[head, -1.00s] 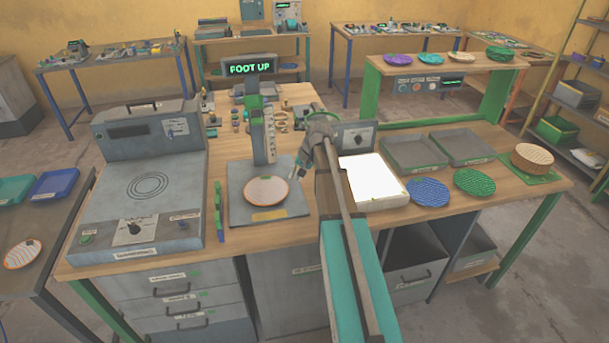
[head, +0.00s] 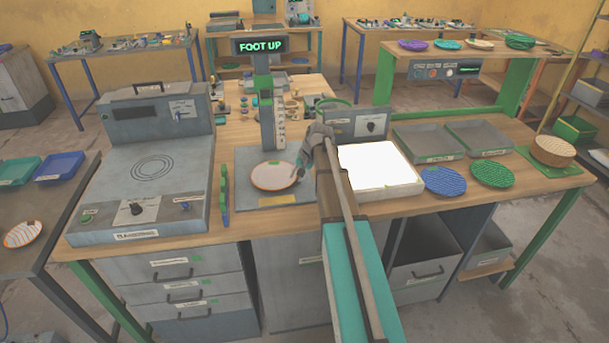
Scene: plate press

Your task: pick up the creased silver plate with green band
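A pale plate with an orange rim (head: 271,177) lies flat on the grey base of the press (head: 245,200), under its upright column. I cannot make out a green band or a crease on it. No plate in view clearly reads as silver with a green band. My gripper (head: 297,174) is at the plate's right edge, pointing down and left. It is small here and partly merges with the arm, so its fingers' opening and any contact with the plate cannot be told.
A grey machine with a ringed top (head: 150,170) stands left of the press. A bright white panel (head: 378,168) is right of my arm, then blue (head: 444,181) and green (head: 492,173) plates. Grey trays (head: 428,143) lie behind. A striped plate (head: 22,234) is on the left table.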

